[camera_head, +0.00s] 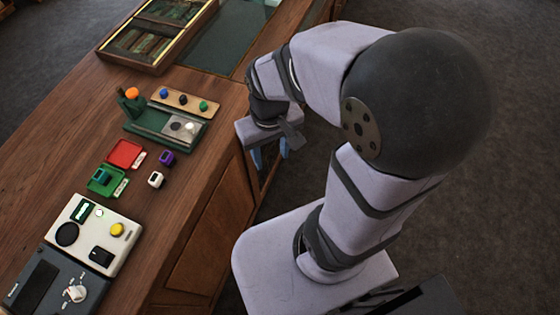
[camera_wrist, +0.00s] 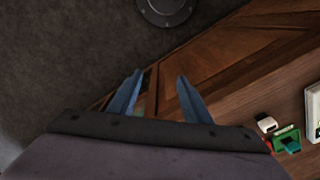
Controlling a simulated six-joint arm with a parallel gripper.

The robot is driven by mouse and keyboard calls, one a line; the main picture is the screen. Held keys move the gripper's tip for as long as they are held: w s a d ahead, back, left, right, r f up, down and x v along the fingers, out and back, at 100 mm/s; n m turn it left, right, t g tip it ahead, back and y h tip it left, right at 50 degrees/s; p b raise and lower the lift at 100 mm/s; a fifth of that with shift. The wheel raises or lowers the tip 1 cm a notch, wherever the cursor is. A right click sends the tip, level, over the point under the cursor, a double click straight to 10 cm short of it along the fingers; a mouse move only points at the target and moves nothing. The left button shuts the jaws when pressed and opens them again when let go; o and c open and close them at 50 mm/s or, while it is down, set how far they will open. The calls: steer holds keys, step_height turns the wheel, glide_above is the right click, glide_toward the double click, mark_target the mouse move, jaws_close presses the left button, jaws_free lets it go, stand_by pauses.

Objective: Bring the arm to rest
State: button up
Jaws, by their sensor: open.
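My gripper (camera_head: 270,155) hangs beside the front edge of the wooden counter, over the floor side, pointing down. In the wrist view my gripper (camera_wrist: 157,85) shows two blue fingers spread apart with nothing between them. Beyond the fingers are the counter's wooden front panel and the dark floor. In the head view my arm bends from the base up over the right side and back down to the gripper. The gripper touches nothing that I can see.
On the wooden counter (camera_head: 60,150) stand a green fixture (camera_head: 160,125) with coloured knobs, a red tray (camera_head: 125,153), a green tray (camera_head: 105,180), a white block (camera_head: 156,179), a purple block (camera_head: 167,157) and a cream panel (camera_head: 95,235).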

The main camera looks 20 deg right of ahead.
steer(key=shift+s+d+f+m, duration=0.1)
steer(key=shift+s+d+f, duration=0.1)
steer(key=shift+s, duration=0.25)
steer(key=shift+s+d+f+m, duration=0.15)
steer(key=shift+s+d, duration=0.1)
steer(key=shift+s, duration=0.2)
steer(key=shift+s+d+f+m, duration=0.1)
steer(key=shift+s+d+f, duration=0.1)
steer(key=shift+s, duration=0.25)
